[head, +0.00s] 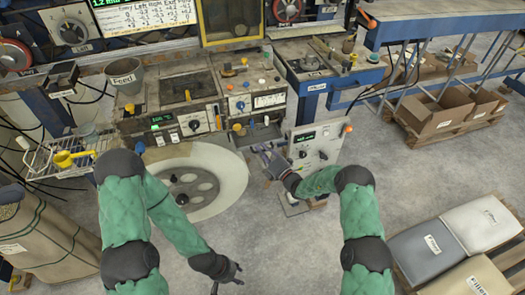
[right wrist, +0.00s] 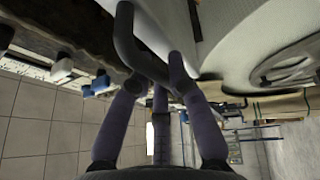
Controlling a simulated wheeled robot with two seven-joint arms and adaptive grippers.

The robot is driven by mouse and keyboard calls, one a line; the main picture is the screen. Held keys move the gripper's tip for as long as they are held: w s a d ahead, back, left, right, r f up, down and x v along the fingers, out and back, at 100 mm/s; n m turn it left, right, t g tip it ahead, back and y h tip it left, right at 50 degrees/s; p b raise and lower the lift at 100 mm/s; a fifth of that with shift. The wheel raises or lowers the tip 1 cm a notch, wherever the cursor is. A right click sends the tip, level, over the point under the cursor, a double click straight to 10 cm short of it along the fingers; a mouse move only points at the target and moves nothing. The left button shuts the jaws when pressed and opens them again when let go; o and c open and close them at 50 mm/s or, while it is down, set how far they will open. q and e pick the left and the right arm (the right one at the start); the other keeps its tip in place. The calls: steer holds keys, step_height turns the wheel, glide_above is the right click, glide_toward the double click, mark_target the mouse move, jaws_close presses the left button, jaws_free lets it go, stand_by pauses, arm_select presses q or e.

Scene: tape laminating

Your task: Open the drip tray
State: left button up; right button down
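The drip tray appears to be the shallow grey tray (head: 258,134) that sticks out below the small panel with knobs in the head view. My right gripper (head: 267,157) is just in front of and below it. In the right wrist view, the fingers of my right gripper (right wrist: 152,82) reach up to a dark bent bar (right wrist: 127,38), which looks like a handle. The fingertips overlap it, and I cannot tell whether they are closed on it. My left gripper (head: 228,279) hangs low over the floor with its fingers spread, empty and away from the machine.
A control box (head: 318,146) stands just right of my right gripper. A wire rack (head: 62,155) holds a yellow scoop. Cardboard boxes (head: 436,112) are at right. The middle floor is clear.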

steer(key=s+d+p, duration=0.2)
steer(key=s+p, duration=0.1)
steer(key=s, duration=0.4)
steer(key=s+d+p, duration=0.2)
steer(key=s+p, duration=0.2)
steer(key=s, duration=0.3)
steer(key=shift+s+d, duration=0.15)
steer(key=shift+d, duration=0.25)
steer(key=c, duration=1.1)
jaws_free()
steer(key=shift+c, duration=0.2)
steer(key=v, duration=1.2)
steer(key=shift+a, duration=0.15)
